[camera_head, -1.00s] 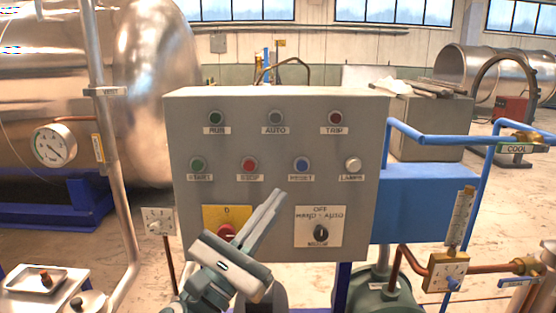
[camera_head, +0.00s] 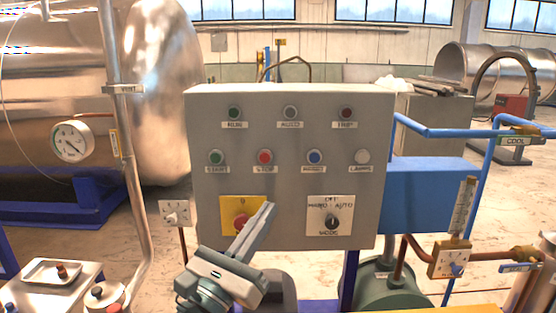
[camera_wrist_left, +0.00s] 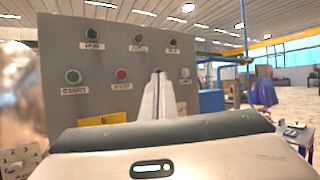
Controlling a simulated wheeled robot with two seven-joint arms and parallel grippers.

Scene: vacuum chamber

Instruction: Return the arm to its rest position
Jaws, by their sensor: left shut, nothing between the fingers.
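My left gripper (camera_head: 264,212) is in front of the lower part of a grey control panel (camera_head: 290,183). Its fingers are closed together, empty, and point up and to the right. In the head view they overlap the right side of the yellow plate with the red knob (camera_head: 241,222). The MODE selector (camera_head: 331,221) is to the right of the fingertips. In the left wrist view the closed fingers (camera_wrist_left: 157,80) stand before the panel face (camera_wrist_left: 60,50). I cannot tell whether they touch the panel. My right gripper is not in view.
A pressure gauge (camera_head: 72,141) and a vertical pipe (camera_head: 122,130) stand left of the panel. A tray (camera_head: 75,267) and a lidded pot (camera_head: 105,295) are at the lower left. Blue pipes (camera_head: 440,132), a thermometer (camera_head: 462,208) and a valve plate (camera_head: 449,262) are at the right.

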